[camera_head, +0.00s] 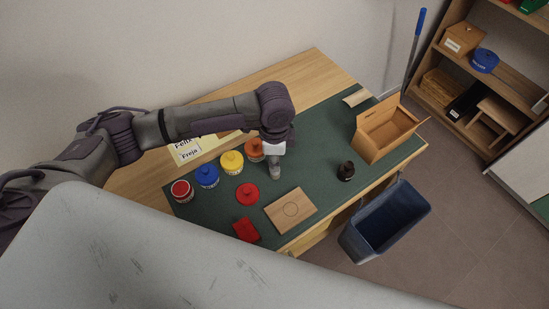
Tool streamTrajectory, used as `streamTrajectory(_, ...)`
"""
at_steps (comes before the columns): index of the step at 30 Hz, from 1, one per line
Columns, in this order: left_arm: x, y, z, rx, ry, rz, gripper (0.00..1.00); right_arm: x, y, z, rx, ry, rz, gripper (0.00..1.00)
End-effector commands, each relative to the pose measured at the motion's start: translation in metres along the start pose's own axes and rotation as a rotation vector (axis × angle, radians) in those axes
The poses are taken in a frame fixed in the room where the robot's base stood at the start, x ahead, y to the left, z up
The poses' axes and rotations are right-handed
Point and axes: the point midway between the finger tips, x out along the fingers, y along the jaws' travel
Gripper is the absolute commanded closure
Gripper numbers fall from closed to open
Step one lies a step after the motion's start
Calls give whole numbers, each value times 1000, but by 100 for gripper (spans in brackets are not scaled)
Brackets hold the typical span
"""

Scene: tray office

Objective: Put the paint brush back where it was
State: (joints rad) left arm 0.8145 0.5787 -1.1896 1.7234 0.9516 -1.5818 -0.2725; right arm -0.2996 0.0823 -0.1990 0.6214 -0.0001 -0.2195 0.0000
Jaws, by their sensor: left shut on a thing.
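My left gripper (275,172) points down over the green mat (315,150), just right of the orange paint jar (254,150). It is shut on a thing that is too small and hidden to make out. I cannot pick out the paint brush anywhere on the table. An open red jar (182,191), a blue jar (207,176) and a yellow jar (231,162) stand in a row left of the gripper. A red lid (248,194) lies on the mat in front of them. My right gripper is not in view.
A wooden board with a circle (290,210) and a red block-like thing (246,230) lie near the front edge. A dark bottle (346,171) and an open cardboard box (385,129) stand to the right. A blue bin (387,222) is beside the table. Mat space right of the gripper is clear.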

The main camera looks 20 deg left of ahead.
Motion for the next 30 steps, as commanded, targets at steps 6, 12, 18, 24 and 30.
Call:
streamTrajectory(6, 9, 0, 0, 1, 1, -2, 100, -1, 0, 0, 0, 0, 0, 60)
streamTrajectory(12, 10, 0, 0, 1, 0, -1, 100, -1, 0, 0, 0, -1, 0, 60)
streamTrajectory(18, 10, 0, 0, 1, 0, -1, 53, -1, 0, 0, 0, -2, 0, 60)
streamTrajectory(24, 10, 0, 0, 1, 0, -1, 53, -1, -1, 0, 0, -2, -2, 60)
streamTrajectory(30, 0, -1, -1, 1, 2, -3, 53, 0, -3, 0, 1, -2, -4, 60)
